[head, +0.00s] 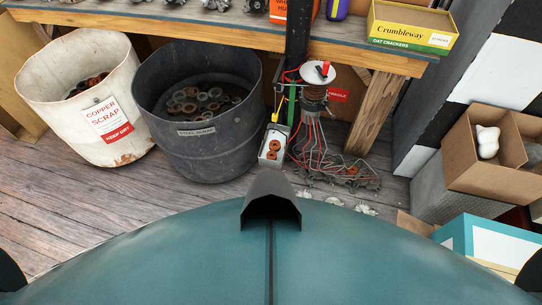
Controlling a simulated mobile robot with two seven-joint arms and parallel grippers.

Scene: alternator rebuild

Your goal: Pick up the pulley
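I cannot pick out the pulley with certainty in the head view. Several small grey metal parts (195,4) sit on the workbench (160,20) at the top edge, cut off by the frame, and I cannot tell whether one of them is the pulley. Neither of my grippers is in view.
Under the bench stand a white copper scrap bin (62,122) and a dark steel scrap bin (195,152), both holding ring-shaped pieces. Tangled wires (325,165) lie right of them. A cracker box (410,27) is on the bench. Cardboard boxes (485,180) stand right. Wooden floor (120,200) is open in front.

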